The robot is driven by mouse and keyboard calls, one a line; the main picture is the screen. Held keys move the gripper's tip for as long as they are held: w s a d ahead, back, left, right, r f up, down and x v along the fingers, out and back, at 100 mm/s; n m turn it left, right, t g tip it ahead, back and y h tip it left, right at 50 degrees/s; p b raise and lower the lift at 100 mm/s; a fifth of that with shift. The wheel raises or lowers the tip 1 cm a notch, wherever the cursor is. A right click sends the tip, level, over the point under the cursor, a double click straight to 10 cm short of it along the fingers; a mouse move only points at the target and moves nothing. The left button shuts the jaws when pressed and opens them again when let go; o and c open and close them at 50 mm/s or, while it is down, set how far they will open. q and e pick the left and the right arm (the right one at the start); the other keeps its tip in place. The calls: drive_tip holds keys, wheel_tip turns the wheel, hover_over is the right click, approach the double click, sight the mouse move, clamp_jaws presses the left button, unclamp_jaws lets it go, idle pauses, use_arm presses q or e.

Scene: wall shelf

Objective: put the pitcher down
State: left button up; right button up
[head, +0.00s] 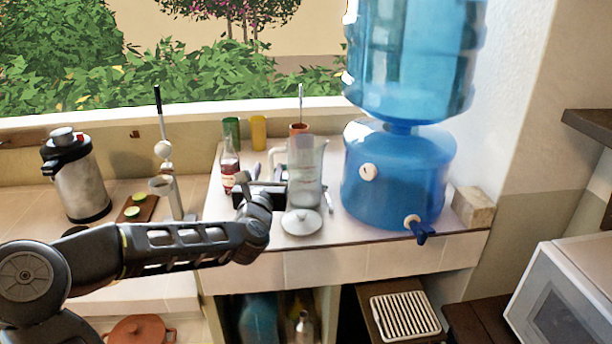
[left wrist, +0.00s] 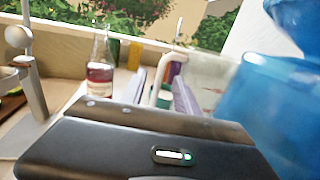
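The clear pitcher (head: 307,175) is upright at the counter, left of the big blue water dispenser, and looks to be resting on the surface. Its pale handle (head: 279,158) faces left. My left gripper (head: 268,180) is at the handle side. In the left wrist view the handle (left wrist: 155,88) runs between the two fingers of my left gripper (left wrist: 161,92), with a gap showing beside it, so the fingers look open around it. The pitcher's body (left wrist: 215,85) is blurred there. My right gripper is not in view.
A lid (head: 301,222) lies in front of the pitcher. The blue dispenser (head: 395,178) stands close on the right. A metal flask (head: 80,180) is further left.

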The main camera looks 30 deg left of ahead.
sight(271, 164)
use_arm(q)
drive_tip(key=shift+w+a, duration=0.1)
drive_tip(key=shift+x, duration=1.2)
drive_tip(key=p+x, duration=0.1)
drive_tip(key=x, duration=0.3)
drive_tip(key=shift+w+p, duration=0.25)
drive_tip(key=shift+p, duration=0.15)
drive_tip(key=shift+w+a+f, duration=0.2)
drive_tip(key=shift+w, duration=0.15)
drive_tip(key=shift+c, duration=0.4)
clamp_jaws()
